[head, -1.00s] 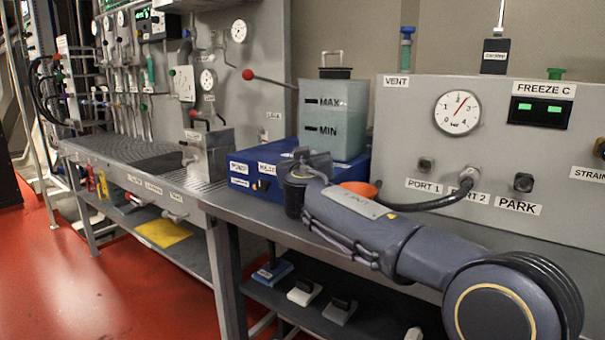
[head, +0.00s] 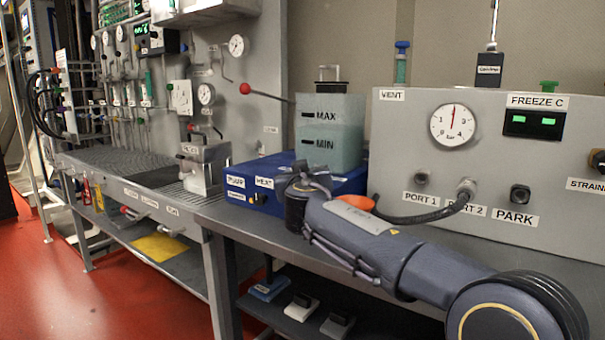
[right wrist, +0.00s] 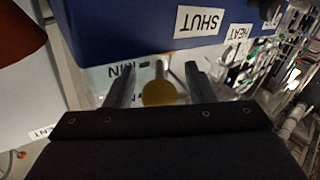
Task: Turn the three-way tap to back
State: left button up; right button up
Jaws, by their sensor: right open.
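The blue box (head: 338,187) stands on the bench with white labels and a small dark tap handle (head: 259,198) on its front. I cannot tell for sure that this is the three-way tap. In the right wrist view, my right gripper (right wrist: 161,68) is open. A round yellow knob (right wrist: 159,93) on a pale stem shows between its two fingers, with no clear contact. The blue box (right wrist: 130,25) with a SHUT label fills the top of that view. In the head view my right arm reaches in front of the box and the fingers are hidden. My left gripper is out of view.
An orange cup-like piece (head: 356,196) and a black hose (head: 425,216) lie close behind my right arm. A grey panel (head: 400,140) with a gauge stands to the right.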

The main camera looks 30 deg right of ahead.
jog(key=v, duration=0.7)
jog(key=shift+s+a+b, duration=0.2)
jog(key=shift+s+b, duration=0.1)
jog(key=shift+b, duration=0.15)
